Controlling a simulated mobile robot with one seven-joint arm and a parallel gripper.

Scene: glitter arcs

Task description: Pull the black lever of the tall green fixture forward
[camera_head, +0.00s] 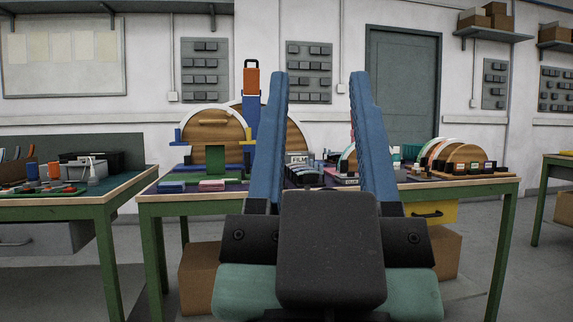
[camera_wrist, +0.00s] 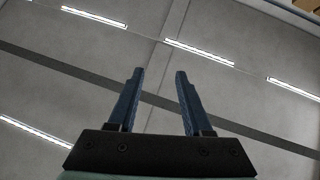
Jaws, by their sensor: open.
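My gripper (camera_head: 319,76) is open and empty, its two blue fingers standing upright in front of the workbench in the head view. It also shows in the wrist view (camera_wrist: 160,72), apart and with nothing between the fingers. A green upright panel (camera_head: 215,159) stands on the bench before a round wooden piece, left of my gripper. I cannot make out a black lever on it. A tall blue column with an orange block (camera_head: 251,81) and a black loop on top rises behind. My fingers and wrist hide the bench's middle, so I cannot tell which piece is the tall green fixture.
The green-legged workbench (camera_head: 153,196) holds colored blocks and arched wooden pieces (camera_head: 465,154). Another bench (camera_head: 60,207) with tools stands left, and part of one stands right. Cardboard boxes (camera_head: 200,275) sit underneath.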

